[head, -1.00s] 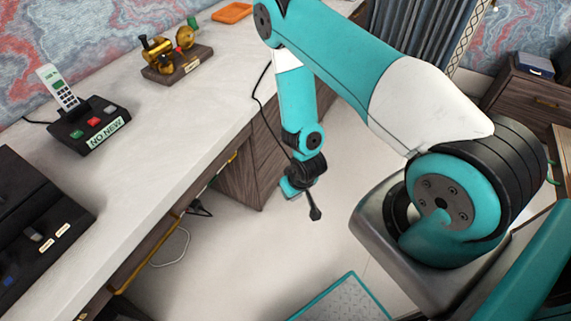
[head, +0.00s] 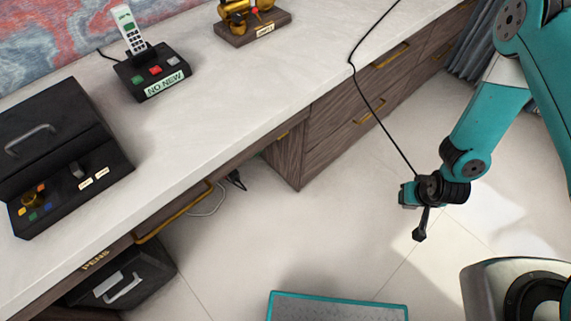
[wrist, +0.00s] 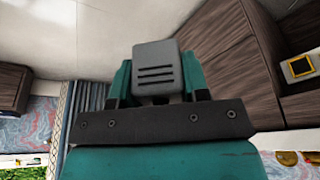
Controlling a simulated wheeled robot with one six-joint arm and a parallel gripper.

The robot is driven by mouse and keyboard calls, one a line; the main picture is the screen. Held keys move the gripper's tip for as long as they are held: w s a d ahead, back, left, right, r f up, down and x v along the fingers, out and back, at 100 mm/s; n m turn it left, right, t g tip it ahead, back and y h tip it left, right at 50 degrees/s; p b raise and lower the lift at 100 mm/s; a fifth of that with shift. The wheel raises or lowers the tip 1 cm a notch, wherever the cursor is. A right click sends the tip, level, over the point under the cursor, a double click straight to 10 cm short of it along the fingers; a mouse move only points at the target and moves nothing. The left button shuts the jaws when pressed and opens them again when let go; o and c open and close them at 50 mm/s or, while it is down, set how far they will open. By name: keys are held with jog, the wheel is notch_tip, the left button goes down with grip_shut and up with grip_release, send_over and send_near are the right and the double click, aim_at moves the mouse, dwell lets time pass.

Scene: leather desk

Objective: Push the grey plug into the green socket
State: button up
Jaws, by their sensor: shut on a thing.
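The grey plug (wrist: 157,66), a block with three dark grooves, sits between the two teal fingers of my gripper (wrist: 158,80) in the wrist view. The gripper is shut on it. In the head view my gripper (head: 405,194) hangs over the floor, right of the desk and apart from it. A thin black cable (head: 372,108) runs from the desk top down to the gripper. The open black case (head: 100,184) at the left holds small coloured squares, one of them green (head: 33,217). I cannot tell whether that is the green socket.
The pale desk top (head: 200,130) has free room in its middle. A phone base (head: 152,78) and a brass device on a wooden stand (head: 252,28) stand towards the back. Wooden drawers (head: 335,135) lie below. A teal-edged panel (head: 335,308) shows at the bottom.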

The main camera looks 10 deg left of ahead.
jog(key=w+f+t+b, duration=0.9)
jog(key=w+b, duration=0.5)
jog(key=b, duration=0.7)
jog(key=w+t+b, duration=0.1)
jog(key=b, duration=0.1)
jog(key=w+t+b, duration=0.1)
jog(key=t+b, duration=0.1)
jog(key=b, duration=0.1)
jog(key=w+t+b, duration=0.1)
jog(key=t+b, duration=0.1)
jog(key=b, duration=0.1)
jog(key=shift+w+f, duration=0.15)
jog(key=shift+f, duration=0.1)
jog(key=shift+c, duration=0.5)
jog(key=t+b, duration=0.1)
jog(key=b, duration=0.2)
jog(key=t+b, duration=0.1)
jog(key=b, duration=0.2)
jog(key=w+t+b, duration=0.1)
jog(key=t+b, duration=0.1)
jog(key=b, duration=0.1)
jog(key=shift+r, duration=0.4)
